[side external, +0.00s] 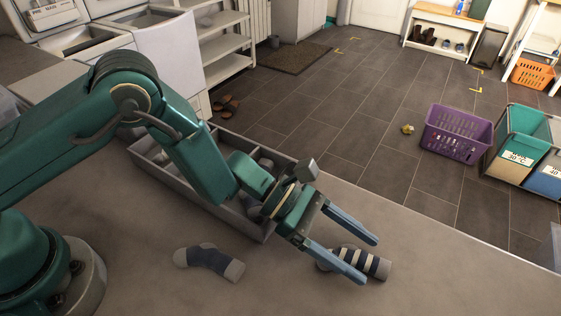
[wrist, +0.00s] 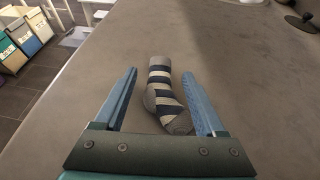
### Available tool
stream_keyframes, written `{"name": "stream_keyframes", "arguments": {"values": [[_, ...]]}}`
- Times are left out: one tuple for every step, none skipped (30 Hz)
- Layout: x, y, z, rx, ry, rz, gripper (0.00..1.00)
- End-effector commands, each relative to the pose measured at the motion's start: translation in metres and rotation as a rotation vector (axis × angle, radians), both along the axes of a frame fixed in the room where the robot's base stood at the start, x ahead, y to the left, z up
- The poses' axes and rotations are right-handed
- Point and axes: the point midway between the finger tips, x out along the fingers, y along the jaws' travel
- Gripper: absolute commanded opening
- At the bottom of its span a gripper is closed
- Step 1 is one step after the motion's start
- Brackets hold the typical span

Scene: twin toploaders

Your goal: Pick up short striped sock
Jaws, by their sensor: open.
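A short sock (side external: 377,265) with dark blue and pale stripes and grey ends lies on the grey worktop (side external: 440,270). It also shows in the wrist view (wrist: 160,88), between the two fingers and nearer the right one. My gripper (side external: 370,261) is open, with its blue fingers spread apart. In the side view one finger covers part of the sock. In the wrist view the gripper (wrist: 164,72) holds nothing, and the sock's grey lower end lies close to the right finger; I cannot tell whether they touch.
A plain dark blue and grey sock (side external: 210,261) lies on the worktop to the left. A grey divided box (side external: 225,208) with socks inside stands behind it, under my arm. The worktop to the right is clear. A purple basket (side external: 456,131) stands on the floor beyond.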

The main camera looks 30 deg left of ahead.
Motion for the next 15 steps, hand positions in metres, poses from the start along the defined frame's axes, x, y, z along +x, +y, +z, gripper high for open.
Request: {"name": "stream_keyframes", "arguments": {"values": [[0.0,-0.008,-0.002,-0.002,-0.004,-0.005,0.72],[0.0,-0.011,-0.003,-0.001,-0.003,-0.004,0.72],[0.001,-0.015,-0.005,-0.001,-0.002,-0.003,0.72],[0.001,-0.017,-0.005,-0.002,-0.003,-0.003,0.72],[0.001,-0.019,-0.006,-0.002,-0.003,-0.003,0.72],[0.001,-0.02,-0.007,-0.002,-0.002,-0.003,0.72],[0.001,-0.021,-0.007,-0.002,-0.001,-0.003,0.72],[0.001,-0.022,-0.007,-0.002,-0.002,-0.002,0.72],[0.002,-0.022,-0.007,-0.002,-0.001,0.0,0.72],[0.002,-0.022,-0.007,-0.002,-0.001,0.0,0.72],[0.002,-0.022,-0.007,-0.002,-0.001,0.0,0.72],[0.002,-0.022,-0.007,-0.001,-0.001,0.0,0.72],[0.002,-0.022,-0.007,-0.001,-0.001,0.0,0.72],[0.002,-0.022,-0.007,-0.001,-0.001,0.0,0.72],[0.002,-0.022,-0.007,-0.002,-0.001,0.0,0.61]]}}
